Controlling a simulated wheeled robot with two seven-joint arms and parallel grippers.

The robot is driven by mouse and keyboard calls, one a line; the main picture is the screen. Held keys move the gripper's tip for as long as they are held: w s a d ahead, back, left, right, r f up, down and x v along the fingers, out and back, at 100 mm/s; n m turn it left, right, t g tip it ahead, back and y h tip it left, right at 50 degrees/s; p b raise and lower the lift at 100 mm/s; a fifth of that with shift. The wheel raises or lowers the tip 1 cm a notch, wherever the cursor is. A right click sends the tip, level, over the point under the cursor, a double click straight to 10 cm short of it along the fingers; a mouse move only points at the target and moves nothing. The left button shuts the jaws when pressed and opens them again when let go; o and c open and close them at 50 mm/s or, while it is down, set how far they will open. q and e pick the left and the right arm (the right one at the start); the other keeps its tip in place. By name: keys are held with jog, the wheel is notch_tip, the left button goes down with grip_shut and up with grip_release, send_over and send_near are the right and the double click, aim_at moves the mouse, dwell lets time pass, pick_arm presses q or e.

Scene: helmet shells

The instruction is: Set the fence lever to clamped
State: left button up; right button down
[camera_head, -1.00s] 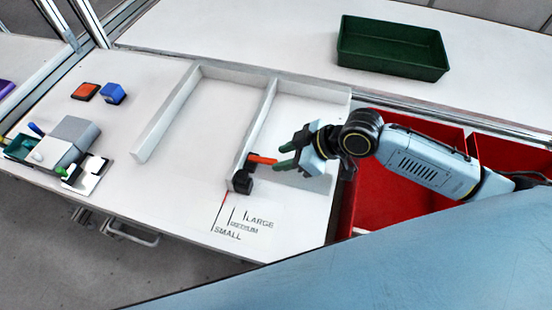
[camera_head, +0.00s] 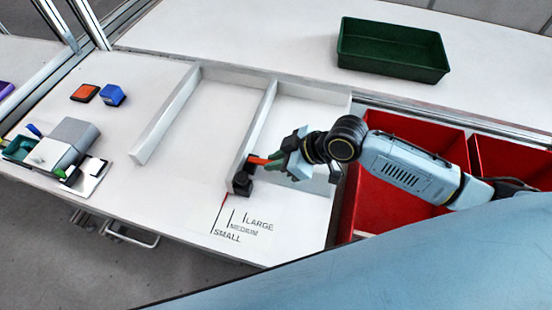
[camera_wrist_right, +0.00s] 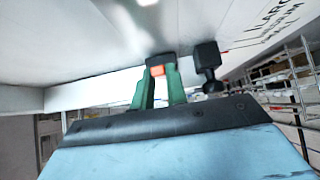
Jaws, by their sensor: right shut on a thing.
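The fence lever (camera_head: 258,160) is a red-orange bar beside a black block (camera_head: 241,183) at the near end of the white fence rail (camera_head: 262,125). It points to the right, away from the fence. My right gripper (camera_head: 275,162), with green fingers, is shut on the lever. In the right wrist view, the orange lever (camera_wrist_right: 157,71) shows between the two green fingertips, and a black knob-like part (camera_wrist_right: 208,60) stands just to the right. My left gripper is not in view.
SMALL, MEDIUM and LARGE marks (camera_head: 243,227) are printed near the front edge. Red bins (camera_head: 395,205) lie right of the table. A green tray (camera_head: 392,50) stands at the back. A grey device (camera_head: 70,140) and orange and blue blocks (camera_head: 112,95) are at left.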

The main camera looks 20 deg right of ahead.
jog(key=shift+d+f+t+y+b, duration=0.15)
jog(key=shift+f+t+y+b, duration=0.25)
jog(key=shift+f+y+b, duration=0.25)
jog(key=shift+s+b, duration=0.1)
jog(key=shift+b, duration=0.3)
jog(key=shift+r, duration=0.15)
jog(key=c, duration=1.7)
grip_release()
jog(key=shift+c, duration=0.2)
jog(key=o, duration=0.3)
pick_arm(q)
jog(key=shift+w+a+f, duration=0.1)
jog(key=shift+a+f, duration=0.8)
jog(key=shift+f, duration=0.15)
pick_arm(e)
jog(key=shift+o, duration=0.2)
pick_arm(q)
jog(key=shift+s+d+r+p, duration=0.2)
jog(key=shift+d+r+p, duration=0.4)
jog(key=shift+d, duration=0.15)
pick_arm(e)
jog(key=v, duration=1.3)
jog(key=shift+s+d, duration=0.2)
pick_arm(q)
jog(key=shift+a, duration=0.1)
